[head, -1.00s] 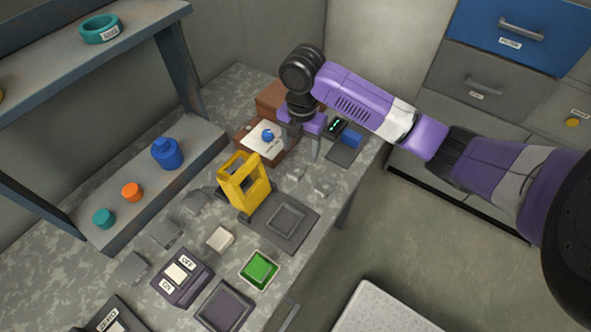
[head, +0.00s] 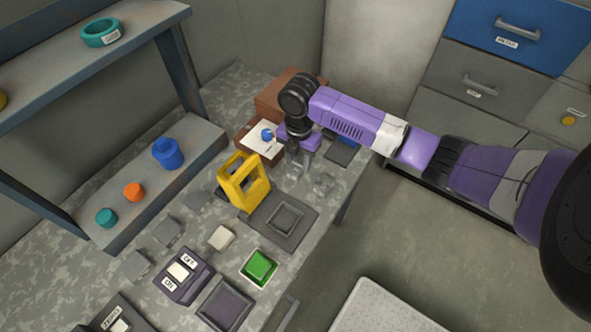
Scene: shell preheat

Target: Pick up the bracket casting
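Two small grey metal pieces lie on the bench below my gripper: one grey piece (head: 295,171) directly under it and another grey piece (head: 324,184) just to its right. Either could be the bracket casting; they are too small to tell apart by shape. My gripper (head: 298,165) points down with its fingers apart, low over the left piece. I cannot tell whether the fingers touch it, and they partly hide it.
A brown box (head: 275,97) and a tray with a blue-topped item (head: 267,134) sit behind. Several grey pieces, a green block (head: 259,268) and switch box (head: 183,274) lie nearer.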

